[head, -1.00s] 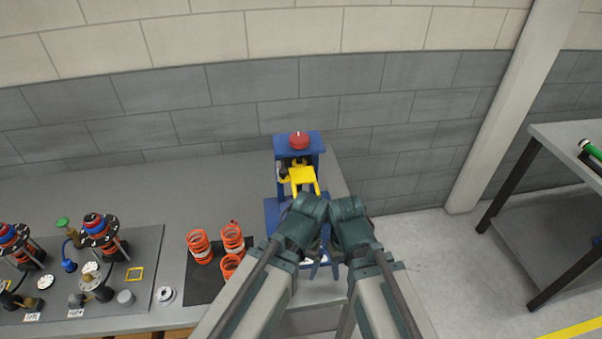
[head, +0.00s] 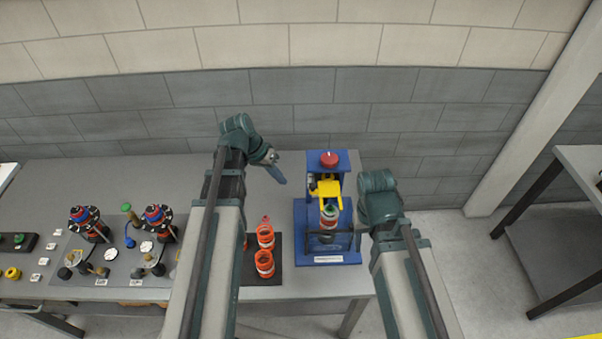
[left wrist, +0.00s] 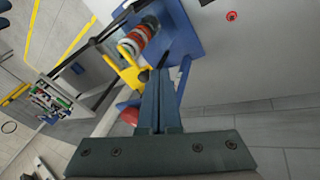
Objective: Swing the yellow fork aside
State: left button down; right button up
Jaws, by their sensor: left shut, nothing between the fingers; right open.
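The yellow fork (head: 326,188) sits on the blue stand (head: 300,215), below its red button (head: 329,158) and just above an upright spring unit (head: 329,211) with a green top. In the left wrist view the fork (left wrist: 131,72) shows beside the red and white coils (left wrist: 138,38). My left gripper (head: 279,175) is shut and empty, left of the stand and apart from the fork. Its closed fingers (left wrist: 160,90) partly overlap the stand in the left wrist view. My right gripper (head: 364,228) is open at the stand's right side; its wrist hides much of it.
Dark bars (head: 335,234) cross the stand's front. Orange springs (head: 265,262) stand on a black mat left of it, partly behind my left arm. Two spring assemblies (head: 88,222) stand on a grey board further left. The table's back left is clear.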

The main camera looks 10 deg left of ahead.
pick_arm(q)
jog(key=w+a+r+m+t+h, duration=0.1)
jog(key=w+a+r+h, duration=0.1)
jog(key=w+a, duration=0.2)
jog(key=w+d+f+b, duration=0.1)
jog(key=d+f+b, duration=0.7)
jog(key=d, duration=0.1)
jog(key=shift+w+f, duration=0.2)
jog(key=shift+w, duration=0.1)
jog(key=shift+d, duration=0.1)
